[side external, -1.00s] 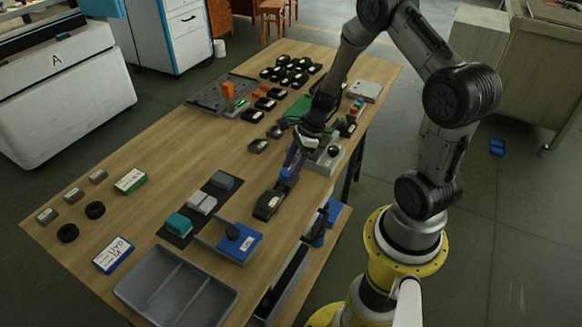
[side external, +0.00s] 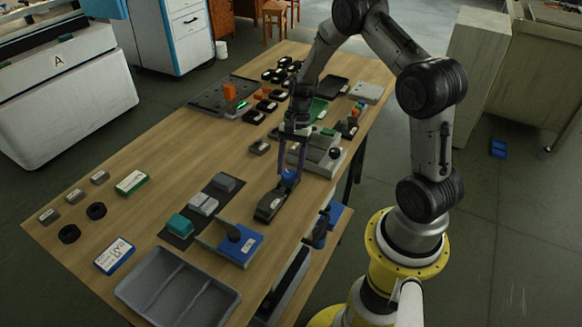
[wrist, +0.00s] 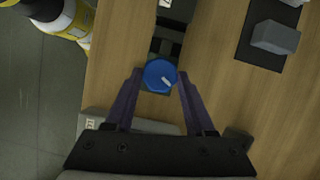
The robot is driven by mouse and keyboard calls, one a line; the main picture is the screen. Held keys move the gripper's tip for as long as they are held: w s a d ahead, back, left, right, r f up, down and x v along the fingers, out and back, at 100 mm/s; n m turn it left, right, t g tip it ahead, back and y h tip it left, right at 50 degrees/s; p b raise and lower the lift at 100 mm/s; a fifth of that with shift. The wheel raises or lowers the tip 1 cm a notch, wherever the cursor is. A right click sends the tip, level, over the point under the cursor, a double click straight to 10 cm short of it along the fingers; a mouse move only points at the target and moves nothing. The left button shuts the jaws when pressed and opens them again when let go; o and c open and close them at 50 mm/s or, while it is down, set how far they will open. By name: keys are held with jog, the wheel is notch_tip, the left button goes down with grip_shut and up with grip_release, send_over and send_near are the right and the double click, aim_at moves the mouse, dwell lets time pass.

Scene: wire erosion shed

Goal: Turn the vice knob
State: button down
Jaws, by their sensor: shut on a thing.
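The vice (side external: 268,206) is a small dark block on the wooden table near its right edge. Its round blue knob (side external: 290,175) is at the far end. In the wrist view the knob (wrist: 160,77) has a white mark pointing to the lower right. My gripper (side external: 291,168) reaches down from above with its two purple fingers. In the wrist view my gripper (wrist: 160,75) has a fingertip on either side of the knob and is shut on it. Part of the vice also shows beyond the knob in the wrist view (wrist: 168,42).
Several black parts lie at the far end. The table's left middle is clear.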

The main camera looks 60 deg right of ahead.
jog(key=n+g, duration=0.1)
jog(key=n, duration=0.2)
jog(key=shift+w+n+h, duration=0.15)
jog(key=shift+n+h, duration=0.15)
jog(key=shift+w+a+n+g+h, duration=0.1)
jog(key=shift+n+g+h, duration=0.2)
jog(key=shift+n, duration=0.6)
jog(key=shift+a+n+g+h, duration=0.1)
jog(key=shift+n+g, duration=0.3)
jog(key=shift+n, duration=0.5)
jog(key=shift+c, duration=1.3)
grip_release()
jog(key=v, duration=1.4)
